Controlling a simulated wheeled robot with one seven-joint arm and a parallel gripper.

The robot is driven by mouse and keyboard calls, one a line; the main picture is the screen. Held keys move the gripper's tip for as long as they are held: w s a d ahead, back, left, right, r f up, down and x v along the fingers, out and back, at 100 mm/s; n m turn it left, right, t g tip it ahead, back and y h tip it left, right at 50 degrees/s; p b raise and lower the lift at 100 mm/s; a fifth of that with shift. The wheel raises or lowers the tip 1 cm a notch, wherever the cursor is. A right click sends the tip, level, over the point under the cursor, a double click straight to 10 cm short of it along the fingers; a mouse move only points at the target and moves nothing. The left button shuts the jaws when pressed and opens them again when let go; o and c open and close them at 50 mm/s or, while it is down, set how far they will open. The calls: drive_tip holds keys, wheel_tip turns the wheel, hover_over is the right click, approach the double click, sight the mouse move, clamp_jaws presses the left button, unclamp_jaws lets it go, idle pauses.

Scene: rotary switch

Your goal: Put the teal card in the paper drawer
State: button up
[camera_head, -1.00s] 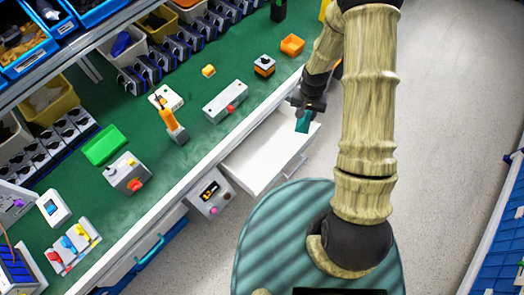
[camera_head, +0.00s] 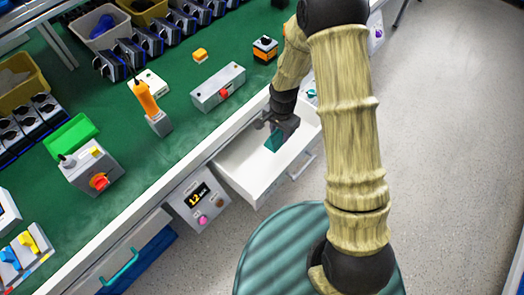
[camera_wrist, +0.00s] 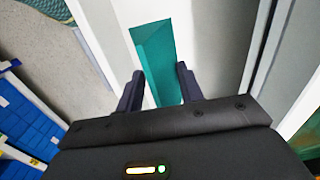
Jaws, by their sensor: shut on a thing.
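The white paper drawer (camera_head: 243,172) stands open below the bench edge in the head view. My gripper (camera_head: 270,122) is over the drawer's opening, pointing down into it. It is shut on the teal card (camera_head: 279,137), which hangs at or just inside the opening. In the wrist view the teal card (camera_wrist: 157,55) extends away from between the two dark fingers of my gripper (camera_wrist: 160,88), over the white drawer interior (camera_wrist: 205,45). I cannot tell whether the card touches the drawer floor.
The green bench (camera_head: 135,150) holds a grey box with a red button (camera_head: 218,88), an orange-handled tool (camera_head: 148,100) and a grey switch box (camera_head: 91,170). A control panel (camera_head: 197,200) is left of the drawer. The floor at right is clear.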

drive_tip(key=shift+a+f, duration=0.25)
drive_tip(key=shift+f, duration=0.15)
drive_tip(key=shift+s, duration=0.1)
drive_tip(key=shift+f+b, duration=0.3)
drive_tip(key=shift+f, duration=2.8)
drive_tip(key=shift+f, duration=1.9)
drive_tip(key=o, duration=1.1)
drive_tip(key=shift+c, duration=0.2)
